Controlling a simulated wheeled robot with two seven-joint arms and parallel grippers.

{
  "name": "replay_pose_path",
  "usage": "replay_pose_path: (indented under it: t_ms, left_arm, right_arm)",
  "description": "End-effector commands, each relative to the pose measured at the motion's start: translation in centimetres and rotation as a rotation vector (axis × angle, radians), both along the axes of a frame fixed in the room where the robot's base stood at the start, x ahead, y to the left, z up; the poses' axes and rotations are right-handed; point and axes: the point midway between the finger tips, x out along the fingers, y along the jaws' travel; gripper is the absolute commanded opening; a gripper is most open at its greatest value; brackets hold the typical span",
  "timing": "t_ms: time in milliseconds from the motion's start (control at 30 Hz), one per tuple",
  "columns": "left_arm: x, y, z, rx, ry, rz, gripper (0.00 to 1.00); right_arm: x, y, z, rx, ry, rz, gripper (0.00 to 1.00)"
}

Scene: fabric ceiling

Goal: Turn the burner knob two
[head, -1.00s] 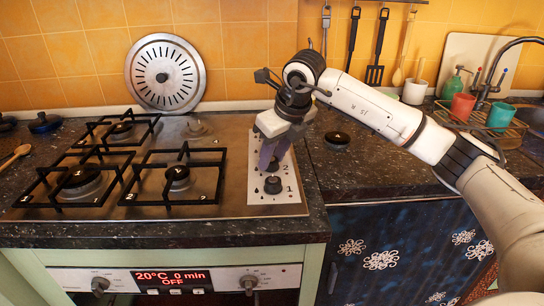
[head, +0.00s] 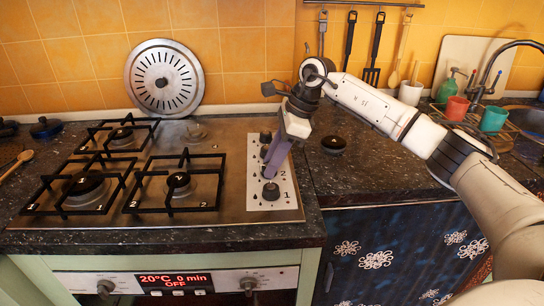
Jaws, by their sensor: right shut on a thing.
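The burner knobs stand in a column on the white control strip (head: 289,208) at the right of the cooktop (head: 232,208). My right gripper (head: 269,174) reaches down over this strip from the right. Its purple fingers are shut at the knob beside the printed 2, and they hide most of burner knob two. The black knob beside the printed 1 (head: 271,191) stands just in front of the fingertips. Two more dark knobs, the rearmost one (head: 265,137) among them, show behind the fingers. My left gripper is not in view.
A round metal lid (head: 164,78) leans on the tiled wall. A black round object (head: 333,145) lies on the dark counter right of the cooktop. Red and green cups stand near the sink.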

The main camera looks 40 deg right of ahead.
Motion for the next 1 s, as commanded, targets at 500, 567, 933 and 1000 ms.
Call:
replay_pose_path:
  t_ms: [500,567,933,1000]
  left_arm:
    - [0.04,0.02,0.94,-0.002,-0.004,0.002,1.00]
    - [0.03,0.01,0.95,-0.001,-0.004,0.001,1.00]
    - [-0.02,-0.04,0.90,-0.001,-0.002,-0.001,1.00]
    - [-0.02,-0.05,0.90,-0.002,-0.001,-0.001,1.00]
  right_arm:
    - [0.23,-0.16,0.12,-0.003,-0.005,0.194,0.06]
    - [0.24,-0.16,0.11,-0.004,-0.005,0.199,0.06]
    - [0.24,-0.18,0.10,-0.004,-0.005,0.201,0.06]
    - [0.23,-0.17,0.10,-0.004,-0.005,0.201,0.39]
